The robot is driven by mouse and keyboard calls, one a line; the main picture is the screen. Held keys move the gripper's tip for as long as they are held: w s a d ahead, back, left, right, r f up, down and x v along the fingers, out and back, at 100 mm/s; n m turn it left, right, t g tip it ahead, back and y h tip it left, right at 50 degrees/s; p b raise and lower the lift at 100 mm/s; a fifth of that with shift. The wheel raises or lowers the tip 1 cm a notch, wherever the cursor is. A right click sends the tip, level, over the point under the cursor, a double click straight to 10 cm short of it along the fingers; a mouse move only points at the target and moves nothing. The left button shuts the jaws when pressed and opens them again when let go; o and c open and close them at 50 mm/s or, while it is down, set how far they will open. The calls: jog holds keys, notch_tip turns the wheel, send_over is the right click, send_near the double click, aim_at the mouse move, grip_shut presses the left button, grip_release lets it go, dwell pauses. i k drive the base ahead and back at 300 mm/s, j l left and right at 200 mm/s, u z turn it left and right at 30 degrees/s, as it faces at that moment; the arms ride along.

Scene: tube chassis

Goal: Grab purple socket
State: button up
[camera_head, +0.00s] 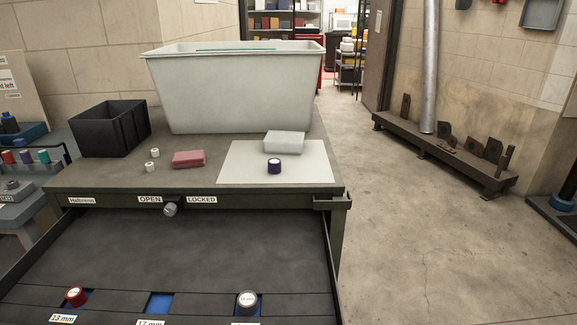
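The purple socket (274,166) is a short dark purple cylinder with a pale top. It stands upright on a light grey mat (240,165) at the right end of the dark bench top. A pale grey block (284,143) sits just behind it on the same mat, close to the socket. My gripper does not show in the head view.
A large grey bin (235,95) stands behind the mat. A black box (100,138), a red block (188,158) and two small white pieces are to the left. An open drawer (170,245) in front holds a red socket (76,296) and a white-topped one (247,302).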

aim_at(274, 164)
jog(key=l+u, duration=0.15)
jog(key=l, duration=0.4)
jog(key=k+l+u, duration=0.1)
jog(key=l, duration=0.4)
jog(key=l+u, duration=0.35)
jog(key=l, duration=0.7)
jog(key=i+l+u, duration=0.1)
jog(key=l, duration=0.25)
jog(key=i+l, duration=0.15)
jog(key=l, duration=0.2)
jog(key=i+l+u, duration=0.15)
jog(key=l, duration=0.2)
jog(key=i+l, duration=0.2)
jog(key=i, duration=0.85)
